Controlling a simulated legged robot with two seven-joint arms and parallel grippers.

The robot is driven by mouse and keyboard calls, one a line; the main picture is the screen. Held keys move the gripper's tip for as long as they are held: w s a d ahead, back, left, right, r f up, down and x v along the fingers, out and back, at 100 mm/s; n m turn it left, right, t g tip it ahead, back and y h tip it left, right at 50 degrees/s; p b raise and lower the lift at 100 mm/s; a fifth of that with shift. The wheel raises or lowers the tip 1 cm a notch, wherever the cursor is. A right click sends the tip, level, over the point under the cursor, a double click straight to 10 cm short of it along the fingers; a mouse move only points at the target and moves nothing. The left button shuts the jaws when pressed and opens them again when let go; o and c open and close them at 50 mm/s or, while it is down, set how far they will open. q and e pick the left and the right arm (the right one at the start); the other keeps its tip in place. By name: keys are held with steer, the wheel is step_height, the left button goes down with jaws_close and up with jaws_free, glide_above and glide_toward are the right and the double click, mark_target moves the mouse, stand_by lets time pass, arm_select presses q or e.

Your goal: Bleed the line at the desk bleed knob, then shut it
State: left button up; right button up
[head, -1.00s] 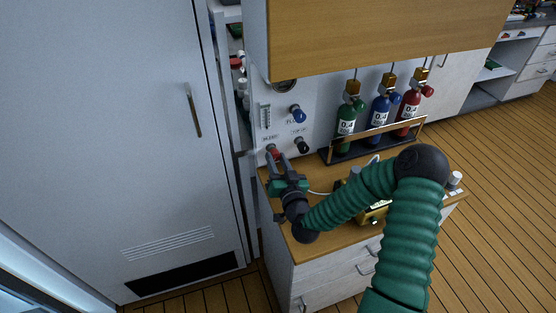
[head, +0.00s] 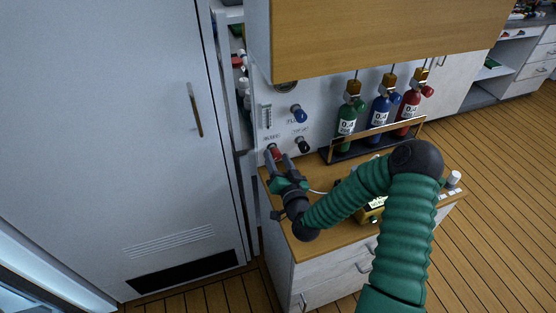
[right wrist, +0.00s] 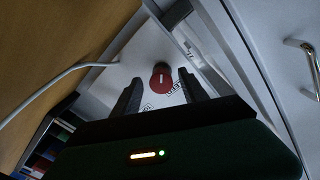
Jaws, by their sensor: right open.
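The red bleed knob (head: 274,153) sits on the white panel above the desk's left end, lowest and leftmost of the panel's knobs. In the right wrist view the red knob (right wrist: 162,80) faces me, with a pale line on its face. My right gripper (head: 279,161) is open at the knob, its fingers pointing at the panel. In the right wrist view the knob shows in the gap between the two fingertips, with space visible on both sides. I cannot tell how far the fingertips reach past it. My left gripper is not in view.
A blue knob (head: 298,114) and a dark knob (head: 303,145) sit close by on the panel. Green, blue and red bottles (head: 381,112) stand in a rack to the right. A yellow device (head: 371,212) lies on the desk behind my arm. A tall grey door (head: 110,130) fills the left.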

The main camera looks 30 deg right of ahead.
steer(key=v, duration=0.8)
steer(key=shift+f, duration=0.1)
steer(key=p+v, duration=0.8)
steer(key=p, duration=0.1)
steer(key=shift+s, duration=0.4)
steer(key=shift+a, duration=0.1)
stand_by(0.4)
